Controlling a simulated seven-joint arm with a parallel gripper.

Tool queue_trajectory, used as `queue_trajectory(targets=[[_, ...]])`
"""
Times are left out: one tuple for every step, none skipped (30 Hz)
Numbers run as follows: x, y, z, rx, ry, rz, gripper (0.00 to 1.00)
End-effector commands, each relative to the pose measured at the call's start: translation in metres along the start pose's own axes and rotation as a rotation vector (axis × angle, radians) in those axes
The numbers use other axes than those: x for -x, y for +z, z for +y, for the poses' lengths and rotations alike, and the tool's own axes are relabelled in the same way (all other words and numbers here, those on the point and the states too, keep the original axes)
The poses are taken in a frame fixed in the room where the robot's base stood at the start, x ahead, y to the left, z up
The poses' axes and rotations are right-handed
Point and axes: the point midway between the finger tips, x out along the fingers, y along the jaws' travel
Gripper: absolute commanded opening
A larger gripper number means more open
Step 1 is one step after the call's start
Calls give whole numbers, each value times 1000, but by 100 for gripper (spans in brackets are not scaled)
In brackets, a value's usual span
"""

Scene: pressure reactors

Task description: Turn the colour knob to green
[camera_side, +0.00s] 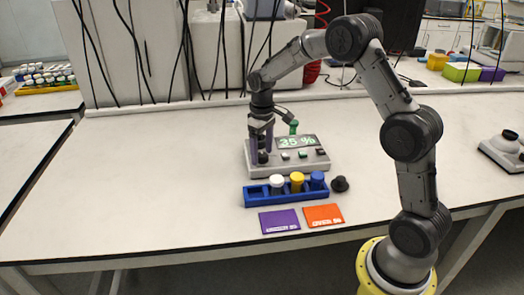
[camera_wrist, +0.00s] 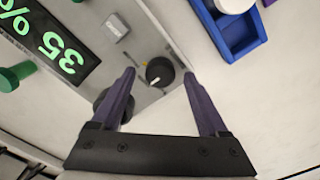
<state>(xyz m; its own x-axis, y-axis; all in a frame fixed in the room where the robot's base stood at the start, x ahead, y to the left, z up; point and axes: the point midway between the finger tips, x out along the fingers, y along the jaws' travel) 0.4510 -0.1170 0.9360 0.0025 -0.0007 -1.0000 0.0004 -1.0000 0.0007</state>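A grey control box (camera_side: 288,169) stands on the bench with a lit display (camera_side: 297,142) reading 35 % in green. In the wrist view a black round knob (camera_wrist: 159,72) with a pale pointer mark sits on the box, with a small yellow-orange mark beside it. A second dark knob (camera_wrist: 103,104) is partly hidden behind the left finger. I cannot tell a green mark by either knob. My gripper (camera_side: 261,157) points down over the box's left end. In the wrist view its purple fingers (camera_wrist: 159,74) are apart, one on each side of the first knob, with gaps visible.
A blue rack (camera_side: 257,197) with white, yellow and blue capped items stands in front of the box. A dark object (camera_side: 340,184) is to its right. A purple card (camera_side: 279,221) and an orange card (camera_side: 323,215) lie nearer. A green part (camera_side: 293,127) rises behind the box.

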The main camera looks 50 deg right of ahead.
Motion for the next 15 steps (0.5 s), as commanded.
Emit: queue_trajectory(targets=[[-1,0,0,0,0,-1,77],[-1,0,0,0,0,-1,77],[-1,0,0,0,0,-1,77],[-1,0,0,0,0,-2,77],[-1,0,0,0,-1,-2,77],[-1,0,0,0,-1,-2,77],[0,0,0,0,0,-2,77],[1,0,0,0,0,-1,77],[4,0,0,0,0,-1,77],[7,0,0,0,0,0,77],[10,-1,0,0,0,2,77],[16,-1,0,0,1,3,77],[21,-1,0,0,1,3,77],[26,-1,0,0,1,4,77],[34,-1,0,0,1,3,77]])
